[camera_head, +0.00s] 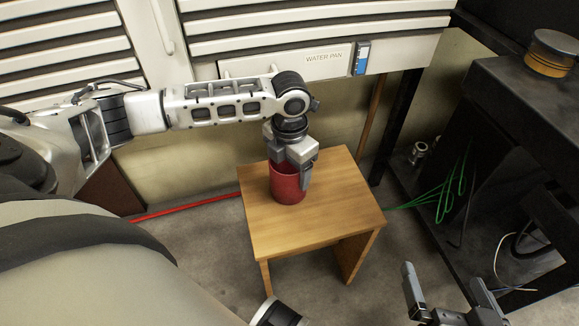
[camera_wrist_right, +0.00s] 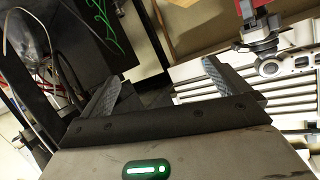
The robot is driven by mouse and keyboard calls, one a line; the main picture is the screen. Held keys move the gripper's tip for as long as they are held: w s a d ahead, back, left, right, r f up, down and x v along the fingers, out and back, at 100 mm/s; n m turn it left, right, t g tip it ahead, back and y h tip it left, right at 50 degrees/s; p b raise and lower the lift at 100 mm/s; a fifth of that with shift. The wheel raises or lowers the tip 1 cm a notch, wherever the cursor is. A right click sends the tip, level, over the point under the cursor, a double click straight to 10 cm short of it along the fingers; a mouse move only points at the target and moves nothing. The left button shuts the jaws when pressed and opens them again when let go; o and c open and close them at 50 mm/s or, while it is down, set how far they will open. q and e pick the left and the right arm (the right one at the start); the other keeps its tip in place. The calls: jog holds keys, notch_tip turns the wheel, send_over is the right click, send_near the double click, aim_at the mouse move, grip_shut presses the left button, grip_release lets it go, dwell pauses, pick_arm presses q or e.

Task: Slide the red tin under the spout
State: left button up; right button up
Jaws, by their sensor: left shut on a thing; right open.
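The red tin (camera_head: 287,190) stands upright on a small wooden stool (camera_head: 330,215) in the head view. My left gripper (camera_head: 292,165) points down from above and is shut on the tin's upper part, hiding some of its rim. A bit of red shows at the top edge of the right wrist view beside my left arm. My right gripper (camera_head: 445,295) is open and empty at the lower right of the head view, well apart from the tin. Its two spread fingers also show in the right wrist view (camera_wrist_right: 160,88). I cannot make out a spout in either view.
A louvred cabinet with a panel marked WATER PAN (camera_head: 323,58) and a small blue-and-white part (camera_head: 361,58) stands behind the stool. A dark bench (camera_head: 530,95) with an amber round container (camera_head: 551,52) is at right. Green wires (camera_head: 440,195) hang there. The stool's front top is clear.

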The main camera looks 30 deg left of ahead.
pick_arm(q)
jog(key=o, duration=1)
jog(key=shift+f, duration=0.1)
pick_arm(e)
jog(key=shift+d+f, duration=0.1)
jog(key=shift+f, duration=0.05)
pick_arm(q)
notch_tip(320, 180, up, 12)
jog(key=p, duration=0.4)
jog(key=shift+p, duration=0.3)
pick_arm(e)
jog(key=f, duration=0.1)
jog(key=d+f+g+h, duration=0.1)
jog(key=f+g, duration=0.1)
jog(key=shift+d+m+h, duration=0.25)
jog(key=shift+m+h, duration=0.05)
